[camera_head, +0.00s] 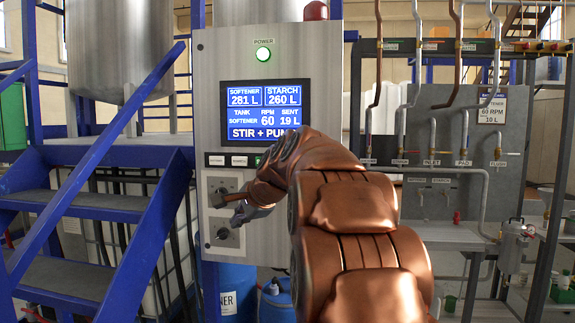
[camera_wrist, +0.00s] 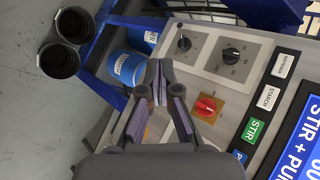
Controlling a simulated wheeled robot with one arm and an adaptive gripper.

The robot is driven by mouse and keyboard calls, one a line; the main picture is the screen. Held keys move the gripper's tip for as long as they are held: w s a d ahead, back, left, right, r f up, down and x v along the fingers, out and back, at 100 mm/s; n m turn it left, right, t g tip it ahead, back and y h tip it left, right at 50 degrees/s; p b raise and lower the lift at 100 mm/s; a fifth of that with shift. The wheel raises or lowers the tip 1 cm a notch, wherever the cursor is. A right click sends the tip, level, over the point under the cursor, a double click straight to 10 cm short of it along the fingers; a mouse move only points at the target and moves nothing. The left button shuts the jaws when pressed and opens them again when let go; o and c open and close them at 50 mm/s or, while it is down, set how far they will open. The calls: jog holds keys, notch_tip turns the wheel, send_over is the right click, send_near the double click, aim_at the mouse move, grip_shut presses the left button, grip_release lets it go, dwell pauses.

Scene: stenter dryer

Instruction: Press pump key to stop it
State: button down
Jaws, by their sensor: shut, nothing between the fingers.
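The pump key (camera_wrist: 240,156) is the blue-lit end key of the row, partly cut off low in the wrist view; my arm hides it in the head view. The green-lit STIR key (camera_wrist: 254,130) is beside it and also shows in the head view (camera_head: 259,161). The panel display (camera_head: 265,110) reads STIR + PUMP, tank softener, 60 RPM, sent 19 L. My gripper (camera_wrist: 161,84) is shut and empty. In the head view my gripper (camera_head: 240,212) is in front of the knobs, below the key row, and not at the pump key.
Two black knobs (camera_wrist: 232,53) (camera_wrist: 184,44) and a red knob on a yellow plate (camera_wrist: 206,106) are near the fingers. The STARCH key (camera_wrist: 268,97) continues the row. Blue stairs (camera_head: 85,205) stand left; pipes and a bench (camera_head: 440,236) stand right.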

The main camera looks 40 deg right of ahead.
jog(key=d+r+m+t+h, duration=0.2)
jog(key=d+r+m, duration=0.3)
jog(key=d+r, duration=0.6)
jog(key=d, duration=0.2)
jog(key=shift+s+d+t+h, duration=0.2)
jog(key=shift+d+t+h, duration=0.2)
jog(key=shift+d, duration=0.1)
jog(key=w+d+p, duration=0.3)
jog(key=w+d, duration=0.2)
jog(key=d, duration=0.2)
jog(key=shift+p, duration=0.4)
jog(key=shift+f, duration=0.1)
jog(key=shift+w+d+p, duration=0.15)
jog(key=shift+p, duration=0.25)
